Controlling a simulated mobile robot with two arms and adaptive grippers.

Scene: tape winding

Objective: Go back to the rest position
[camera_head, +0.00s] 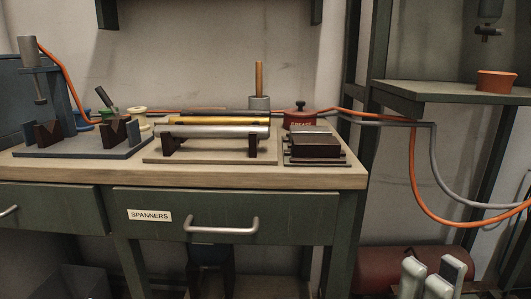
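My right gripper (431,272) shows at the bottom right edge, with its pale grey fingertips pointing up. The fingertips stand apart with nothing visible between them, so it looks open and empty. It is in front of and to the right of the workbench, below the bench top. The rest of it is cut off by the frame. My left gripper is not in view.
The workbench (235,174) carries a holder with a yellow rod (205,121) and silver rod (212,131), a dark block fixture (315,145) and a left fixture (84,140). An orange hose (413,180) hangs right, below a shelf (430,88). A red cylinder (385,268) lies low.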

